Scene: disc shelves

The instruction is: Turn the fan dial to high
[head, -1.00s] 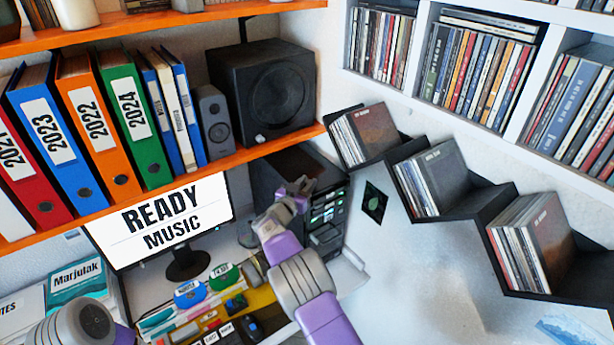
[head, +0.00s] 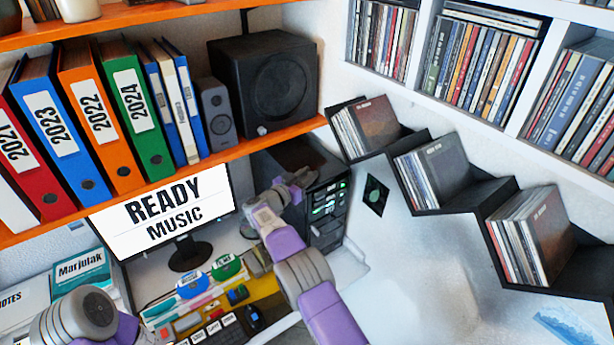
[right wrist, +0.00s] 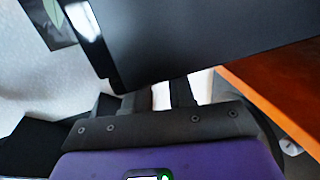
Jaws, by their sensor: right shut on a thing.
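The black tower unit (head: 328,207) stands under the orange shelf, with small green lights on its front. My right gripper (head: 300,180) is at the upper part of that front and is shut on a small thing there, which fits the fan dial. The dial itself is hidden by the fingers, so its setting cannot be read. In the right wrist view, the fingers (right wrist: 166,95) reach up to the tower's dark panel (right wrist: 200,40). Of my left arm, only a grey and purple link shows at the lower left; its gripper is out of view.
The orange shelf (head: 230,160) with binders and a speaker (head: 265,85) runs just above my right gripper. A monitor (head: 165,215) stands to its left. Desk items, including a keyboard and mouse (head: 252,320), lie below. Stepped black disc shelves (head: 455,195) are on the right wall.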

